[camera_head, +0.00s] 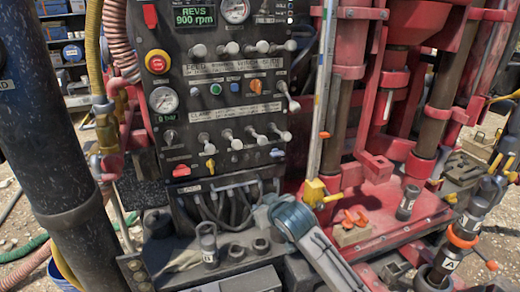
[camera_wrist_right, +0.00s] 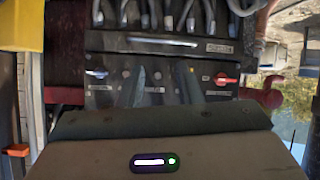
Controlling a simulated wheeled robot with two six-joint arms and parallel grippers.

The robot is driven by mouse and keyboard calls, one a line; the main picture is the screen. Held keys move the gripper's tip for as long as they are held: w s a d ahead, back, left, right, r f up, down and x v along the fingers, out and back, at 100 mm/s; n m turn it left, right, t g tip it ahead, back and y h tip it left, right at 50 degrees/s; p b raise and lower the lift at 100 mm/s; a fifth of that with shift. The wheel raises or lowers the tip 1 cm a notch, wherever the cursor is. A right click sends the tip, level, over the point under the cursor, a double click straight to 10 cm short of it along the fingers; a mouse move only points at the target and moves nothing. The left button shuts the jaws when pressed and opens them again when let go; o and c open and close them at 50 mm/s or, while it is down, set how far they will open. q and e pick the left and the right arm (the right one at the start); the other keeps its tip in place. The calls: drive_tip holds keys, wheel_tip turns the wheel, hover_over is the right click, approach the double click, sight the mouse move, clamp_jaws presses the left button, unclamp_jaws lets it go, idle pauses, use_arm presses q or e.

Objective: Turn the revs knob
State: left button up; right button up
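The black control panel (camera_head: 220,110) stands upright left of centre in the head view. Its green REVS display (camera_head: 194,16) reads 900 rpm. An orange knob (camera_head: 256,86) is on the middle row; a yellow knob (camera_head: 210,166) and a red knob (camera_head: 181,170) are on the bottom row. I cannot read which one is the revs knob. My right gripper (camera_head: 268,204) is low in front of the panel, near the hoses. In the right wrist view, its two dark fingers (camera_wrist_right: 163,88) stand apart with nothing between them. The red knob (camera_wrist_right: 222,79) is to their right. My left gripper is out of view.
White-tipped levers (camera_head: 243,47) stick out from the panel in rows. Hoses (camera_head: 225,205) hang below it. A thick black pipe (camera_head: 45,130) is at left.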

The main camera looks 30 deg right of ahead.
drive_tip(key=w+d+r+m+t+h, duration=0.1)
drive_tip(key=w+d+r+t, duration=0.15)
drive_tip(key=w+r, duration=0.4)
drive_tip(key=w+d+r+t, duration=0.1)
drive_tip(key=w+d+r, duration=0.25)
drive_tip(key=r, duration=0.65)
drive_tip(key=m+t+h, duration=0.1)
drive_tip(key=t, duration=0.1)
approach(259, 87)
drive_tip(key=p+x, duration=0.5)
drive_tip(key=x, duration=0.3)
drive_tip(key=shift+w+d+r+p, duration=0.15)
drive_tip(key=shift+w+p, duration=0.1)
drive_tip(key=shift+p, duration=0.05)
drive_tip(key=shift+w+d, duration=0.1)
drive_tip(key=shift+w, duration=0.35)
clamp_jaws()
